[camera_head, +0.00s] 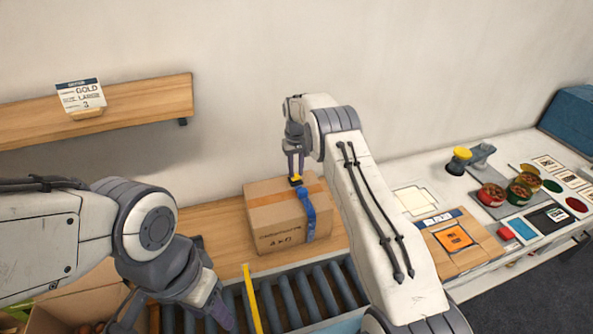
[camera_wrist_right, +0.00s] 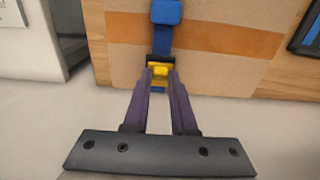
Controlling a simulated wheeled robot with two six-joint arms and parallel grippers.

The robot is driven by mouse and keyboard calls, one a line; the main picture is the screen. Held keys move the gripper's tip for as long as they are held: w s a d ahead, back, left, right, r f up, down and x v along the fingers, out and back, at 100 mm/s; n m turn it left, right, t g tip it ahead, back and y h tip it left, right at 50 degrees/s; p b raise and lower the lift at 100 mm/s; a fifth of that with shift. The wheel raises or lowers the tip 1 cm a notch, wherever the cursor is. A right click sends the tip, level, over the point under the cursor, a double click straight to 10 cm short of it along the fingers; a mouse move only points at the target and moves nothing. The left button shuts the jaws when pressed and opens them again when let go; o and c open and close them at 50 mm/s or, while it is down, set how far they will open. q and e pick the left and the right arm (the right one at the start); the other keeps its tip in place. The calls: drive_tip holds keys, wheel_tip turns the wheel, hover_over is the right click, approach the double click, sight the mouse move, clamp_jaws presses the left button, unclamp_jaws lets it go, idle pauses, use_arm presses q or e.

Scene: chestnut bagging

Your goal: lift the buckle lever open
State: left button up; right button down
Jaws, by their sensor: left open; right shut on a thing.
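A cardboard box (camera_head: 274,224) with printing on its front stands on the wooden shelf behind the rollers. A blue strap (camera_head: 308,214) runs over its top and down its front; the strap also shows in the right wrist view (camera_wrist_right: 165,38). The buckle has a yellow lever (camera_wrist_right: 159,70) on a dark base. My right gripper (camera_head: 296,180) is at the buckle on top of the box, its fingers (camera_wrist_right: 160,76) shut on the yellow lever. My left gripper (camera_head: 180,322) is open and empty, low over the rollers at the left, away from the box.
A roller conveyor (camera_head: 318,290) with a yellow bar (camera_head: 252,300) across it lies in front of the box. An open carton (camera_head: 75,300) is at lower left. The right bench holds bowls (camera_head: 491,195), a yellow-topped stamp (camera_head: 461,156) and a flat carton with an orange label (camera_head: 455,238).

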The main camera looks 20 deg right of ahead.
sight(296, 174)
drive_tip(key=c, duration=0.7)
unclamp_jaws()
wheel_tip(296, 174, up, 10)
drive_tip(key=b, duration=0.3)
drive_tip(key=shift+s+r, duration=0.1)
drive_tip(key=shift+r, duration=0.15)
